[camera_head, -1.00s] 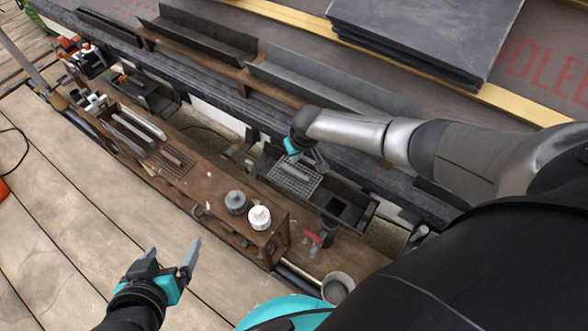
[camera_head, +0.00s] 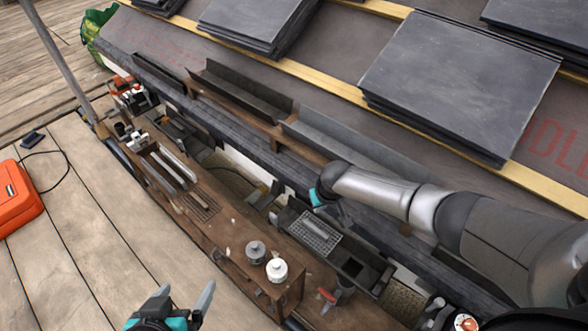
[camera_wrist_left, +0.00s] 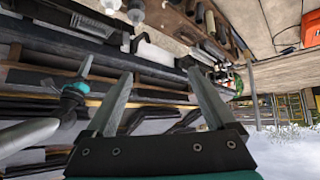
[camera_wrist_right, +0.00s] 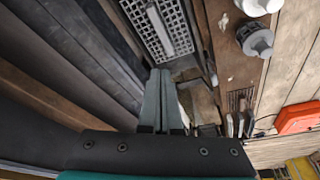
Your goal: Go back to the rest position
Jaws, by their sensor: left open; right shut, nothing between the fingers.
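My left gripper (camera_head: 186,304) is at the bottom of the head view, over the plank deck in front of the wooden workbench. Its two fingers are spread apart and empty; they also show in the left wrist view (camera_wrist_left: 157,95). My right gripper (camera_head: 328,211) is beside the dark tray with the perforated grate, and its fingertips are partly hidden by my own arm in the head view. In the right wrist view its fingers (camera_wrist_right: 161,85) are together with nothing between them, below the grate in the picture.
The workbench (camera_head: 225,235) holds a grey pot (camera_head: 256,251) and a white pot (camera_head: 276,270). The perforated grate (camera_head: 314,232) lies in the tray beside it. Stacked slates (camera_head: 460,80) lie on the roof. An orange case (camera_head: 17,197) sits on the deck, which is mostly clear.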

